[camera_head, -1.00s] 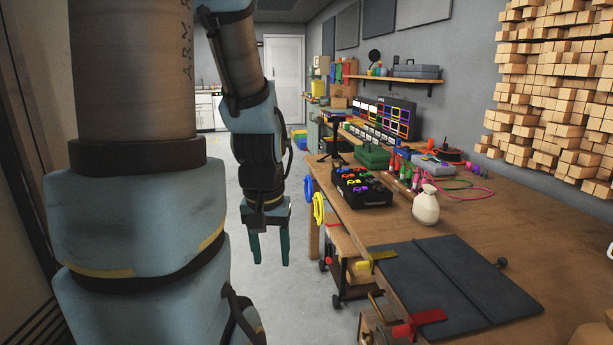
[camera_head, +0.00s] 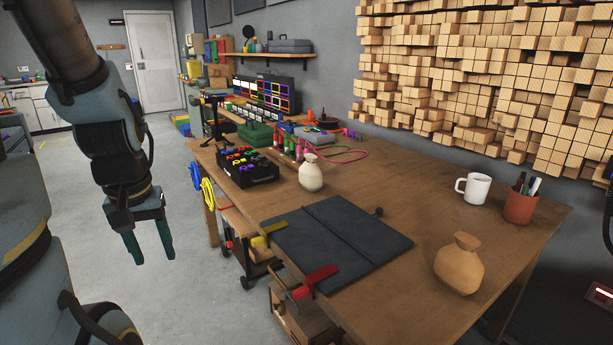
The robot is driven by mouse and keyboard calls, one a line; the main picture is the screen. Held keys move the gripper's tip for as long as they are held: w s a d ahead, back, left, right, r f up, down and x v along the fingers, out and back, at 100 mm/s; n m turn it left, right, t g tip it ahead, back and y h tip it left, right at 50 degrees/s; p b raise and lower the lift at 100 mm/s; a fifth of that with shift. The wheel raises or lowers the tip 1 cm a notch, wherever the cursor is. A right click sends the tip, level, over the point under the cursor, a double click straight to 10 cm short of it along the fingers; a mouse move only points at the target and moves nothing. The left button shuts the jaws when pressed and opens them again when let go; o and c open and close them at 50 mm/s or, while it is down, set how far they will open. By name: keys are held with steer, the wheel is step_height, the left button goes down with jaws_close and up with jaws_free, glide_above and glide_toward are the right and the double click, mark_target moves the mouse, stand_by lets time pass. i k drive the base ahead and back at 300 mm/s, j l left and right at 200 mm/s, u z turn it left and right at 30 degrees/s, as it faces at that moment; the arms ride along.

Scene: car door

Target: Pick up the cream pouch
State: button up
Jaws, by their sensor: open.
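The cream pouch (camera_head: 311,174) stands upright on the wooden workbench (camera_head: 400,212), behind the dark grey board. It is pale, round-bodied and narrow at the neck. A second, tan-coloured pouch (camera_head: 458,267) stands at the near right part of the bench. My gripper (camera_head: 150,252) hangs over the floor to the left of the bench, fingers pointing down. It is open and empty, well apart from both pouches.
A dark grey board (camera_head: 337,240) lies near the bench's front edge, with a red clamp (camera_head: 317,279) beside it. A black tray of coloured parts (camera_head: 246,167) is left of the cream pouch. A white mug (camera_head: 474,188) and a pen cup (camera_head: 520,206) stand at right.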

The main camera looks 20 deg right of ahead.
mark_target(310, 175)
steer(key=i+z, duration=0.4)
steer(key=i+j+z, duration=0.4)
steer(key=i, duration=0.15)
steer(key=i+j+z, duration=0.3)
steer(key=i+j, duration=0.35)
